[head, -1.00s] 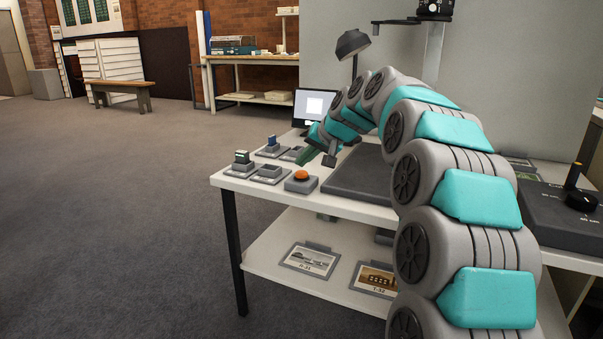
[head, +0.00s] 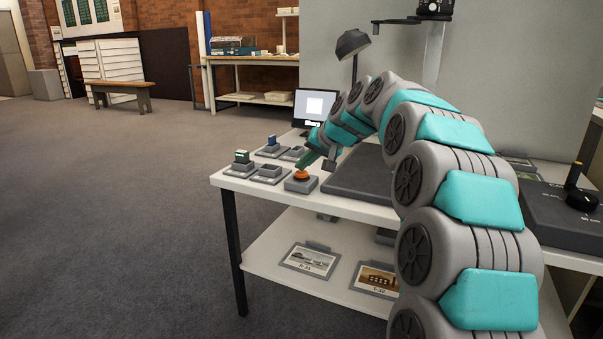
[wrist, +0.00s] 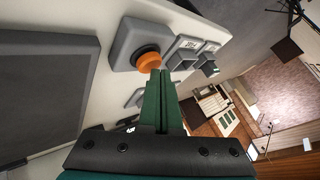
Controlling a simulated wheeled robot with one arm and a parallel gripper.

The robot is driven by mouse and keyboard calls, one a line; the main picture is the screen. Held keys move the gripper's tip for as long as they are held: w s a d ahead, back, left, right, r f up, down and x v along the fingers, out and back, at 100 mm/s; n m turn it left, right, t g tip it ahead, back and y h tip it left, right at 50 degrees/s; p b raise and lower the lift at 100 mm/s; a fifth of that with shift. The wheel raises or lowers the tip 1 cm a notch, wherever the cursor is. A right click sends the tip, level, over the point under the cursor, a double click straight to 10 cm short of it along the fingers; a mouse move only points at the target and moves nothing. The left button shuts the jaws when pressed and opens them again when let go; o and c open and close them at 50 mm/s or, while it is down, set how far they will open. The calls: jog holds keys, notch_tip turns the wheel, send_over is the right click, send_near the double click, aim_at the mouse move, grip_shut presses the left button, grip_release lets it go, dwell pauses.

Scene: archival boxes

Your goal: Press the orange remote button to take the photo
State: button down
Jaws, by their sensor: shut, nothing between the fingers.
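The orange remote button (head: 301,173) sits on a square grey base (head: 300,185) near the front edge of the white table. My gripper (head: 304,165) is shut and empty, tilted downward, with its green fingertips at the top of the button in the head view. In the wrist view, the closed green fingers (wrist: 156,75) reach to the edge of the orange button (wrist: 147,57). The tips look to be touching it or very close; the exact contact is hard to tell. The fingertips partly cover the button.
Small stamp-like blocks on grey trays (head: 270,173) stand left of the button. A dark flat board (head: 361,174) lies to its right. A monitor (head: 315,107) and a lamp (head: 353,44) stand behind. Framed pictures (head: 311,258) rest on the lower shelf.

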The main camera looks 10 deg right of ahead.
aim_at(304, 174)
jog(key=shift+f, duration=0.4)
jog(key=shift+r, duration=0.1)
dwell(0.5)
jog(key=shift+r+p, duration=0.5)
jog(key=shift+r, duration=0.4)
jog(key=shift+r+p, duration=1.6)
jog(key=shift+r, duration=0.95)
